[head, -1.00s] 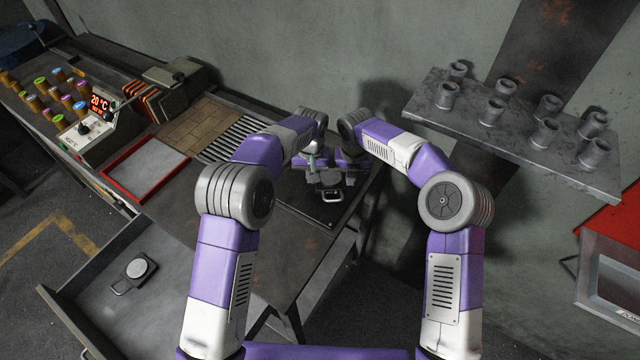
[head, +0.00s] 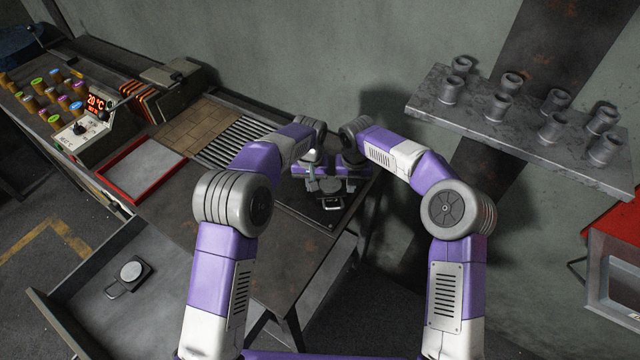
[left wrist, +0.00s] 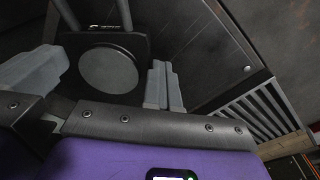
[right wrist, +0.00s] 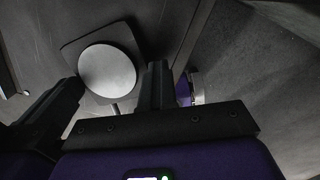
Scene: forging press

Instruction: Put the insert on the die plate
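A dark block with a round grey disc and a handle, which looks like the insert (head: 331,187), is between my grippers at the far end of the table. Its handle points towards me. The left wrist view shows a disc on a dark plate (left wrist: 108,72) between the fingers of my left gripper (head: 310,170), which stand apart. The right wrist view shows a disc on a square dark plate (right wrist: 107,70) between the spread fingers of my right gripper (head: 350,168). A dark plate (head: 318,217), possibly the die plate, lies below. Finger contact is hidden.
A similar disc with a handle (head: 131,272) lies in a grey tray (head: 75,317) at lower left. A red-rimmed tray (head: 118,188) and slatted rollers (head: 235,140) stand left of the arms. A shelf with several cylinders (head: 430,103) hangs at right.

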